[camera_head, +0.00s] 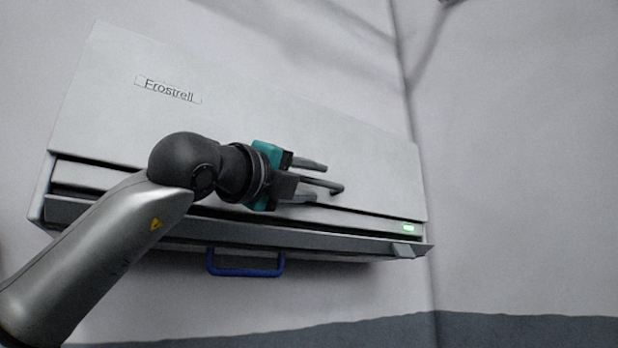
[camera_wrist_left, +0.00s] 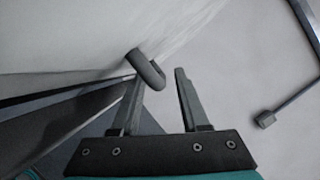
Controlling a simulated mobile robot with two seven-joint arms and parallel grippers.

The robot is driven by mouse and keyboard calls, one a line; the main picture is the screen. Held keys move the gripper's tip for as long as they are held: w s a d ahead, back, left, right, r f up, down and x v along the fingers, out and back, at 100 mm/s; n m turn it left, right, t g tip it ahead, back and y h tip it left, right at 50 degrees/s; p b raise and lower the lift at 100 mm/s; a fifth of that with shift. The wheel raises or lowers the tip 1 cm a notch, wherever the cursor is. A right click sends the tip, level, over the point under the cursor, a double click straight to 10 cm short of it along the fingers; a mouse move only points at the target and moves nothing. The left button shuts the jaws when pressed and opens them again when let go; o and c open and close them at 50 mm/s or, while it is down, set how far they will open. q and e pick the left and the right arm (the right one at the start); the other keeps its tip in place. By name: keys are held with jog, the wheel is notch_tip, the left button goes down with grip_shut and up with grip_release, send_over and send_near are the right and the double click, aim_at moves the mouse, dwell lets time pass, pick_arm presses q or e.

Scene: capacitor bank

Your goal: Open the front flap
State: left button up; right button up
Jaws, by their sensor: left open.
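I cannot tell for sure which of the two is the flap. My left gripper (camera_head: 312,180) is open in front of the panel's lower middle, fingers pointing right. A dark rod with a rounded end (camera_head: 337,189) shows between its fingers. In the left wrist view, a grey rounded hook (camera_wrist_left: 148,68) lies just beyond the left finger; contact is unclear. My right gripper is out of view.
A blue handle (camera_head: 245,272) hangs under the unit. A green light (camera_head: 408,229) shows at its lower right, above a small grey block (camera_head: 404,251). A grey bar with a block end (camera_wrist_left: 265,119) is at the right of the wrist view. Bare wall lies right of the unit.

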pick_arm(q)
grip_shut()
dwell(1.4)
